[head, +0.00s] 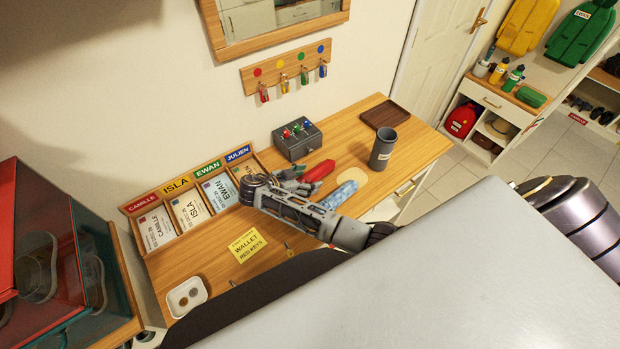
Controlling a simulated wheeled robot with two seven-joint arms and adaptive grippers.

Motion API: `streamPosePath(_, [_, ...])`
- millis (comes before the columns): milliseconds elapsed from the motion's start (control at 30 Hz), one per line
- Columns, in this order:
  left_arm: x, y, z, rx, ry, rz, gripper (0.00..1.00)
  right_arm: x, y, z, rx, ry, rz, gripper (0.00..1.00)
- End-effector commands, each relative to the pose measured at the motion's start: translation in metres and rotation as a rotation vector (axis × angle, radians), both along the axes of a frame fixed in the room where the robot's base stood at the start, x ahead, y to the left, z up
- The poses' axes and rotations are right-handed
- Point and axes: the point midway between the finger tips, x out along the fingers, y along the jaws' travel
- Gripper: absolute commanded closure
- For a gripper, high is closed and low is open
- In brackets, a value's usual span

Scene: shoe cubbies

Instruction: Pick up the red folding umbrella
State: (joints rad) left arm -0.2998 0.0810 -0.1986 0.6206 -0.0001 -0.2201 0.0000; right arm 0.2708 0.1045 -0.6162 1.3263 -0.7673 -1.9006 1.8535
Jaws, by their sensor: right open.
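The red folding umbrella (319,171) lies on the wooden desk (345,126), right of the middle of its back half. My right gripper (303,180) is open, with its fingers close to the umbrella's left end. I cannot tell whether they touch it. Nothing shows between the fingers. My left gripper is not in view.
A light blue patterned object (340,194) lies just in front of the umbrella. A grey cup (382,148) stands to the right, with a dark tray (386,114) behind it. A grey box (297,139) with small coloured items stands behind the gripper. Name cards (190,208) are at left.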

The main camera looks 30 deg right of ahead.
Motion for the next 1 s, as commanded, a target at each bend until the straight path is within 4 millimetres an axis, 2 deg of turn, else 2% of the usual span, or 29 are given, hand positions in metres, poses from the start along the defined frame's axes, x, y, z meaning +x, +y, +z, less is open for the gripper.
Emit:
streamPosePath(133, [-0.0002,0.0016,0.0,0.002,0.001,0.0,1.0,0.0001,-0.0003,0.0001,0.0,0.0,0.0,0.27])
streamPosePath(600, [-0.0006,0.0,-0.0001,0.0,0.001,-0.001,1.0,0.0003,-0.0004,0.0002,0.0,0.0,0.0,0.87])
streamPosePath(1000, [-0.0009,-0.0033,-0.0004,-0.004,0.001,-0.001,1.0,0.0007,-0.0003,0.0037,0.0,-0.001,0.0,0.89])
